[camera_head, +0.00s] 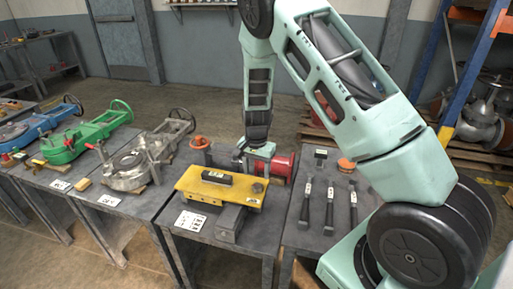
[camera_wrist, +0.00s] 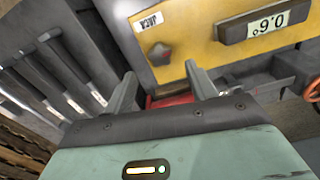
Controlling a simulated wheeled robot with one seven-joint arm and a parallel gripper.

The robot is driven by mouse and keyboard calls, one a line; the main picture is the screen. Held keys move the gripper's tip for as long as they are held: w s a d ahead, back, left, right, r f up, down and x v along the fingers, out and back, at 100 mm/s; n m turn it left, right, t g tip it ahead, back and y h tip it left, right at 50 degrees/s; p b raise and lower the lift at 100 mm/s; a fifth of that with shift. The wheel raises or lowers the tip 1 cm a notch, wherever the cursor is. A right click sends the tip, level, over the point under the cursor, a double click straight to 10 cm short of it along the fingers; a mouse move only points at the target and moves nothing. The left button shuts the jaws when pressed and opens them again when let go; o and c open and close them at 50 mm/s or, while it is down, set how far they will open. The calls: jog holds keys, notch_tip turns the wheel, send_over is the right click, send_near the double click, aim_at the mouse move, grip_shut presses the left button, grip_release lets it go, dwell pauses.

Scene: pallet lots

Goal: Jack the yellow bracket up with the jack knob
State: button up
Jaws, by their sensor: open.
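The yellow bracket (camera_head: 225,191) lies on a grey table in the middle of the head view. A black box with a digital display (camera_wrist: 265,22) sits on it; its digits appear upside down in the wrist view. The jack knob (camera_wrist: 159,55) is a dark, star-shaped knob near the bracket's edge, beside a small white label (camera_wrist: 148,22). It also shows at the bracket's right end in the head view (camera_head: 258,187). My gripper (camera_wrist: 160,73) is open and empty. Its fingertips appear on either side just below the knob, apart from it.
A red cylinder (camera_head: 284,166) stands behind the bracket, near my gripper. An orange handwheel (camera_head: 199,142) is at the back left. Several black-handled tools (camera_head: 330,205) lie on the right table. Grey (camera_head: 135,163) and green (camera_head: 85,137) valves stand to the left.

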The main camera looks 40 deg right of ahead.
notch_tip(320, 180, up, 10)
jog(key=shift+r, duration=0.2)
dwell(0.5)
